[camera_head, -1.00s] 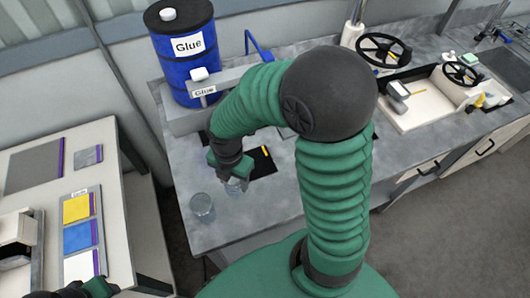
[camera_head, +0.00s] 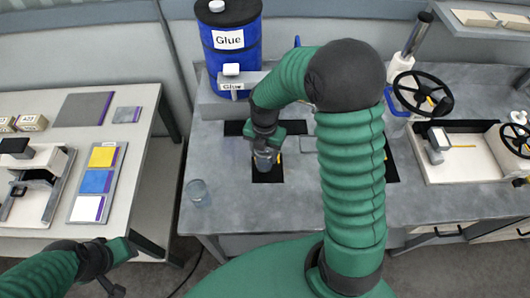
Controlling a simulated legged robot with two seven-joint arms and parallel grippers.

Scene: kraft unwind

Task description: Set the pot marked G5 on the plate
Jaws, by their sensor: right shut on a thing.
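My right gripper (camera_head: 266,148) is shut on a small clear pot (camera_head: 263,163), mostly hidden beneath the jaws. The pot is over the black plate (camera_head: 268,177) on the grey bench; I cannot tell whether it touches the plate. No marking on it is legible. A second clear pot (camera_head: 198,193) stands upright on the bench, to the left and nearer the front edge, also with no legible mark. My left gripper (camera_head: 118,268) is low at the left, beside the side table; its jaws are unclear.
A blue Glue drum (camera_head: 229,60) stands behind the plate, with a grey dispenser in front. Handwheels (camera_head: 423,93) and a white machine are at the right. The left table (camera_head: 40,215) holds colored cards and a press. The bench front between the pots is clear.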

